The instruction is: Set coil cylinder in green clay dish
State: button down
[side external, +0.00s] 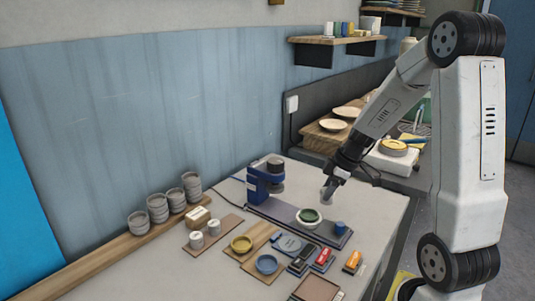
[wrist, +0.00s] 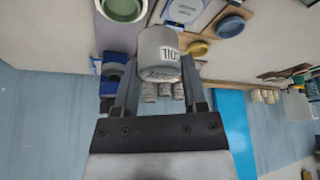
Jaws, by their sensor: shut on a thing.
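A pale grey cylinder with a dark printed label, the coil cylinder (wrist: 158,52), is between the fingers of my gripper (wrist: 160,68) in the wrist view. In the side view my gripper (side external: 334,182) is shut on the cylinder (side external: 327,194) and holds it above the table. The green clay dish (side external: 308,215), pale-rimmed with a green inside, stands on a dark grey board, below and to the left of the cylinder. The dish also shows at the top left of the wrist view (wrist: 122,8), apart from the cylinder, and looks empty.
A blue machine (side external: 262,182) stands at the board's left end; a small blue cylinder (side external: 340,228) is at its right. Yellow (side external: 241,243) and blue (side external: 267,264) dishes lie in front. Two pale cylinders (side external: 197,240) and stacked cups (side external: 157,209) are farther left.

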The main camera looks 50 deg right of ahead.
jog(key=shift+w+d+f, duration=0.5)
jog(key=shift+w+f, duration=0.55)
jog(key=shift+w+d+f, duration=0.55)
jog(key=shift+w+f, duration=0.45)
jog(key=shift+f, duration=0.1)
jog(key=shift+w+d+f, duration=0.5)
jog(key=shift+w+f, duration=0.55)
jog(key=shift+w+f, duration=0.1)
jog(key=shift+f, duration=0.1)
jog(key=shift+w+d+f, duration=0.1)
jog(key=shift+f, duration=1.55)
jog(key=shift+f, duration=0.25)
jog(key=shift+c, duration=0.7)
grip_release()
